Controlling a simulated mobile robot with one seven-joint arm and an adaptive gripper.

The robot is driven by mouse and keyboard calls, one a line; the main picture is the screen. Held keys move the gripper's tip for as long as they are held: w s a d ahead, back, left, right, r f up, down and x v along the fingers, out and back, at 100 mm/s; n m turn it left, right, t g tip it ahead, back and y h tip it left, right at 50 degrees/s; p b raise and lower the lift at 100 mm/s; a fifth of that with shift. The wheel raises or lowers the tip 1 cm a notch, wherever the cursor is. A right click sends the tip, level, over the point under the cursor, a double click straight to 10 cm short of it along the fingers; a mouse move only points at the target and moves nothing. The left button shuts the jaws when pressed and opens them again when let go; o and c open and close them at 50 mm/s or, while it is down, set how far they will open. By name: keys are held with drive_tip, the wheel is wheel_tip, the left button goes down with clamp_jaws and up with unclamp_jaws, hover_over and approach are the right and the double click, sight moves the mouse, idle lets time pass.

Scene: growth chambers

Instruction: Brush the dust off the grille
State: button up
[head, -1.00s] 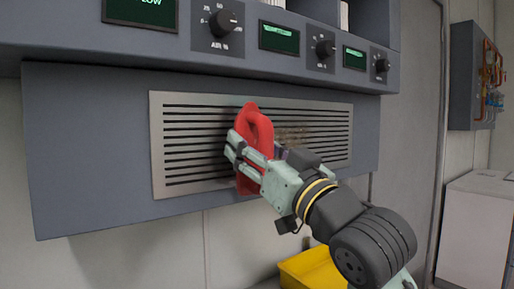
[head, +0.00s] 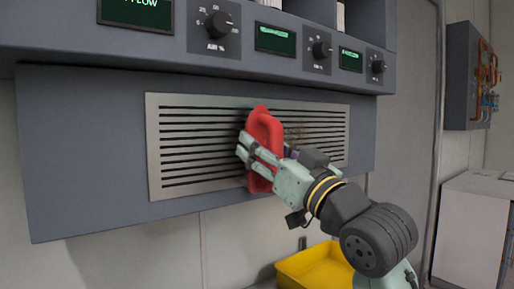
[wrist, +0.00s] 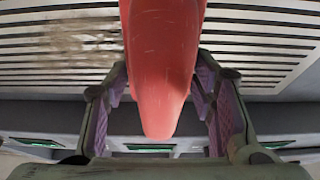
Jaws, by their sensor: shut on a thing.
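The metal grille (head: 200,193) with dark horizontal slots is set in the grey panel. A patch of brown dust (head: 297,132) lies on its right half, and shows at the upper left in the wrist view (wrist: 82,40). My gripper (head: 256,158) is shut on a red brush (head: 264,132), holding it by its handle against or just in front of the grille, left of the dust. In the wrist view the red brush (wrist: 162,70) stands between the purple finger pads. The brush's bristles are hidden, so I cannot tell whether they touch the slots.
Above the grille, a ledge carries knobs (head: 219,25) and small green displays (head: 275,39). A yellow bin (head: 312,268) stands below, behind my arm. A white cabinet (head: 470,225) stands at the right. The space before the panel's left side is clear.

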drive_tip(key=shift+w+d+p, duration=0.3)
drive_tip(key=shift+w+d, duration=0.95)
drive_tip(key=shift+d, duration=0.3)
drive_tip(key=shift+w+d+p, duration=0.25)
drive_tip(key=shift+w+d, duration=1)
drive_tip(key=shift+d, duration=0.25)
drive_tip(key=shift+w+d+p, duration=0.15)
drive_tip(key=shift+w+d, duration=0.4)
drive_tip(key=shift+d, duration=0.3)
drive_tip(key=shift+w+d+p, duration=0.2)
drive_tip(key=shift+w+d, duration=0.3)
drive_tip(key=shift+d, duration=0.3)
drive_tip(key=shift+w+d+p, duration=0.15)
drive_tip(key=shift+w+d, duration=0.4)
drive_tip(key=shift+d, duration=0.3)
drive_tip(key=shift+w+d+p, duration=0.45)
drive_tip(key=shift+w+d, duration=0.6)
drive_tip(key=shift+d, duration=0.25)
drive_tip(key=shift+a, duration=0.1)
